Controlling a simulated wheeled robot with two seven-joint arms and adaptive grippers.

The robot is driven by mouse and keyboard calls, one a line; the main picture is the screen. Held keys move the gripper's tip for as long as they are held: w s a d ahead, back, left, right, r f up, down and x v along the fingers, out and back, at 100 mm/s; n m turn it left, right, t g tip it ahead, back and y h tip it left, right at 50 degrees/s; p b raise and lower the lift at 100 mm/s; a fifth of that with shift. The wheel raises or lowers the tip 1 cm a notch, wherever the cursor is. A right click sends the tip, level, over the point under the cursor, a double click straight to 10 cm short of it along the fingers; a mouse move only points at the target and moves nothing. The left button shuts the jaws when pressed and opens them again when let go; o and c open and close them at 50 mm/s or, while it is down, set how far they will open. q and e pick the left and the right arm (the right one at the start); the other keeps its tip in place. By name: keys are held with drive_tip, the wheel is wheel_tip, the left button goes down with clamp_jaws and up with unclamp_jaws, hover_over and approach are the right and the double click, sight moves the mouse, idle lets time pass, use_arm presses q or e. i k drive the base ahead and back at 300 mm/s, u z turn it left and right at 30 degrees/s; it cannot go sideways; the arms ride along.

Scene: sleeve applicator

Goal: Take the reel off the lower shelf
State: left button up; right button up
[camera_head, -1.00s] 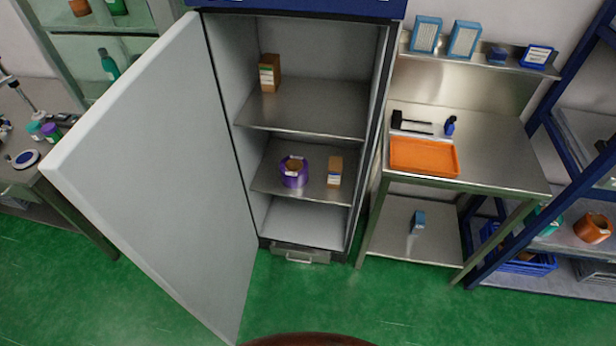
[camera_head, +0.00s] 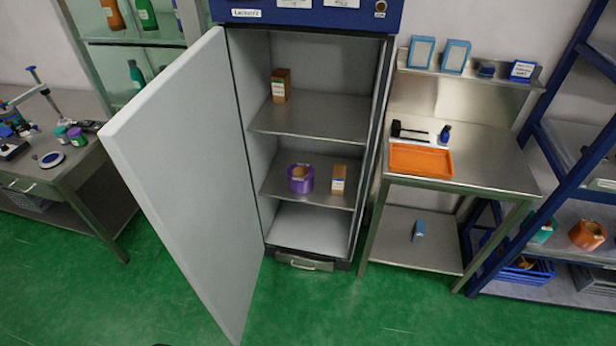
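A purple reel (camera_head: 301,179) with a tan core sits on the lower metal shelf (camera_head: 318,198) inside the open cabinet. A small tan box (camera_head: 338,180) with a white and blue label stands just to its right, apart from it. Neither of my grippers is in view. An orange, reel-like item (camera_head: 587,234) sits on the blue rack at the far right.
The cabinet door (camera_head: 185,170) stands wide open to the left. A brown box (camera_head: 281,85) is on the upper shelf. A steel table with an orange tray (camera_head: 421,160) stands right of the cabinet. The green floor (camera_head: 330,310) in front is clear.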

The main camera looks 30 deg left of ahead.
sight(300, 176)
drive_tip(key=u, duration=0.3)
drive_tip(key=i, duration=0.95)
drive_tip(key=u, duration=0.65)
